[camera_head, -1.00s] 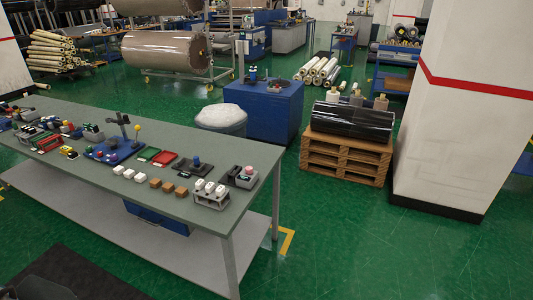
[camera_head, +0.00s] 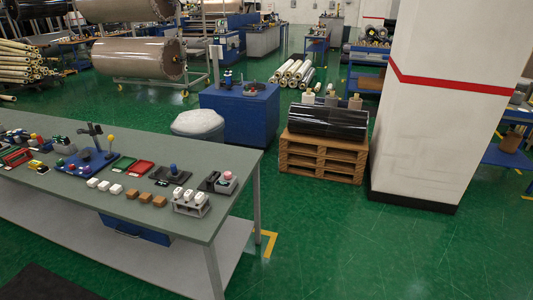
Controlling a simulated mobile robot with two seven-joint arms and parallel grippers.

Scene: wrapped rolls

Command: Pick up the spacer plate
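I cannot tell which item is the spacer plate. Several small items lie on the grey-green worktable (camera_head: 130,225) at the left. Among them are a flat green tray (camera_head: 123,164), a flat red tray (camera_head: 140,167) and a dark plate with a blue knob (camera_head: 172,173). A blue base (camera_head: 86,159) with a dark post stands left of the trays. White blocks (camera_head: 103,184) and brown blocks (camera_head: 145,197) sit in a row near the front edge. Neither of my grippers is in view.
A wire rack with white pieces (camera_head: 190,200) stands near the table's right end. Green floor (camera_head: 370,250) is clear at right.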

